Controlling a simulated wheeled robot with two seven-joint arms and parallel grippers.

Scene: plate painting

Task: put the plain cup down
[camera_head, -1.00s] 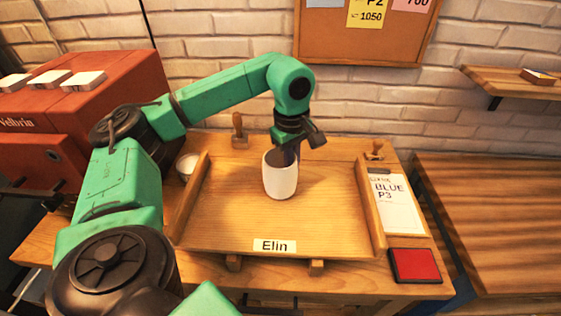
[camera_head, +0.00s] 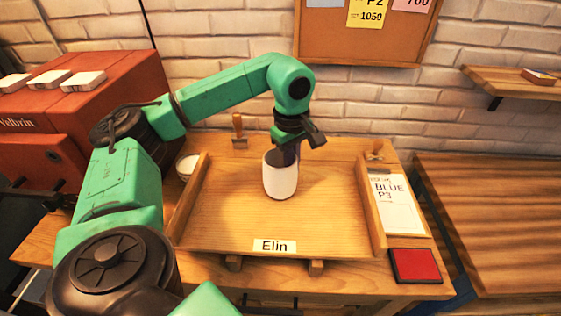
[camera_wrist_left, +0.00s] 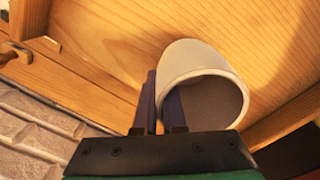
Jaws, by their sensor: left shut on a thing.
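The plain white cup (camera_head: 280,178) is upright over the middle of the wooden tray marked "Elin" (camera_head: 225,225). I cannot tell whether its base touches the tray. My left gripper (camera_head: 289,155) comes from above and behind and is shut on the cup's rear wall. In the left wrist view the gripper's fingers (camera_wrist_left: 160,105) pinch the wall of the cup (camera_wrist_left: 190,58), one finger outside and one inside. The gripper hides part of the rim. My right gripper is not in view.
Low wooden rails (camera_head: 371,210) edge the tray. A wooden-handled stamp (camera_head: 238,132) stands behind. The tray around the cup is clear.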

